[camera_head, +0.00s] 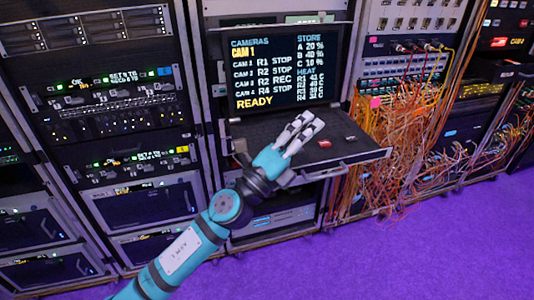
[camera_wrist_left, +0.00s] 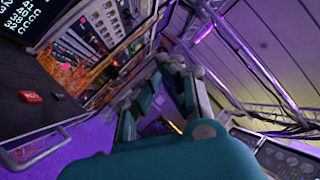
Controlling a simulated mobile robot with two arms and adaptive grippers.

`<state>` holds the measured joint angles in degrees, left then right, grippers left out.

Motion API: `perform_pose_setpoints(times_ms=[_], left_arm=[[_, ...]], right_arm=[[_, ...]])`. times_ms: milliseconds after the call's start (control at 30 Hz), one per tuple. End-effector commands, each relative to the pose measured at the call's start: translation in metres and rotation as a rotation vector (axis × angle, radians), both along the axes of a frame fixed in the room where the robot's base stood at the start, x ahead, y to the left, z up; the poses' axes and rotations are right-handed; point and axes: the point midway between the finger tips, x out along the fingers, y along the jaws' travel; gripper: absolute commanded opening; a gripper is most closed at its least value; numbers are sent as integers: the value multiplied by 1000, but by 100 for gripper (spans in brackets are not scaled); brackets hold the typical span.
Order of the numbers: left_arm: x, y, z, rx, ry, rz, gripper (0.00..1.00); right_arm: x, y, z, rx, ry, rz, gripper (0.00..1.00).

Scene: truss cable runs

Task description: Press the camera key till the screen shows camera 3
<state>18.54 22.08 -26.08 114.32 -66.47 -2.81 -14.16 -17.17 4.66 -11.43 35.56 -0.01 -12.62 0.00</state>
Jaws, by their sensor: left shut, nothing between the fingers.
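The screen (camera_head: 277,73) in the middle rack is lit. Under CAMERAS it shows CAM 1 in yellow, a list of cameras below, and READY at the bottom. A pull-out key shelf (camera_head: 362,152) lies below it. A red key (camera_head: 324,143) sits on the shelf to the right of my left gripper (camera_head: 308,124); it also shows in the left wrist view (camera_wrist_left: 30,97). A small dark key (camera_head: 350,138) is right of it. I cannot tell which key is the camera key.
Orange cables (camera_head: 385,140) hang in a dense tangle right of the shelf. A rack with drawers and lit panels (camera_head: 125,85) stands at the left. The purple floor (camera_head: 440,245) is clear at the lower right. Metal trusses (camera_wrist_left: 250,60) show in the left wrist view.

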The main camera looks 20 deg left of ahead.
Motion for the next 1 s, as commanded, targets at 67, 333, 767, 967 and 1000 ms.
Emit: perform_pose_setpoints(times_ms=[67, 333, 767, 967, 1000], left_arm=[[4, -44, 12, 395, -223, -87, 0], [82, 4, -59, 1709, -428, -180, 0], [119, 115, -51, 2207, -218, -148, 0], [119, 114, -51, 2206, -219, -149, 0], [118, 114, -51, 2205, -219, -148, 0]], right_arm=[[0, 1, 0, 1, 0, 0, 40], [0, 3, 0, 3, 1, 0, 40], [-1, 3, 0, 3, 1, 0, 40], [-1, 3, 0, 3, 1, 0, 40], [-1, 3, 0, 3, 1, 0, 40]])
